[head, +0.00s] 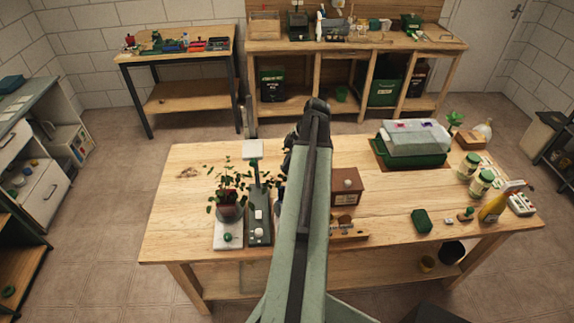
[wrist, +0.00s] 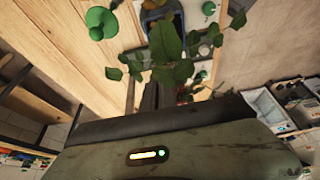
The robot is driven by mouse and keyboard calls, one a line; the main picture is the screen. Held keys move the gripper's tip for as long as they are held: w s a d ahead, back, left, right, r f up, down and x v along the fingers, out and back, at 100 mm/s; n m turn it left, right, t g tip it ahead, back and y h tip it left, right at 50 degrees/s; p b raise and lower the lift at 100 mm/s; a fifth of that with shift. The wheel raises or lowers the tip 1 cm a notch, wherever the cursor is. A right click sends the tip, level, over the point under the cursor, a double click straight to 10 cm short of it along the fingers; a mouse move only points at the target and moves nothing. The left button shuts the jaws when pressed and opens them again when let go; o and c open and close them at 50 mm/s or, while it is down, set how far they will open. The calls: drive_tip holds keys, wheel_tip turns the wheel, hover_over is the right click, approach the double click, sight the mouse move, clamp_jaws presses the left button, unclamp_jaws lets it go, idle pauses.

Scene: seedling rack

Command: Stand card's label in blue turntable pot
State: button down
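A leafy plant in a dark brownish pot (head: 230,212) stands on a white base with a green knob at the left of the table. In the wrist view, a blue pot (wrist: 149,24) shows at the top, partly covered by green leaves. Whether it turns cannot be seen. I cannot make out the card or a label for certain. My gripper (wrist: 148,95) shows as dark parts below the leaves in the wrist view; its tips are unclear and I see nothing held for certain. In the head view my arm hides it and part of the table behind the plant.
A brown box (head: 346,186) and a wooden holder (head: 350,233) are right of my arm. A green covered tray (head: 405,158), jars and a yellow bottle (head: 492,208) stand farther right.

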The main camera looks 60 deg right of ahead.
drive_tip(key=shift+f+b, duration=4.15)
drive_tip(key=shift+f, duration=0.25)
drive_tip(key=c, duration=2.1)
unclamp_jaws()
drive_tip(key=o, duration=0.5)
drive_tip(key=shift+r, duration=0.1)
drive_tip(key=p+v, duration=0.7)
drive_tip(key=shift+s+r, duration=0.25)
drive_tip(key=shift+r, duration=0.05)
drive_tip(key=shift+d, duration=0.15)
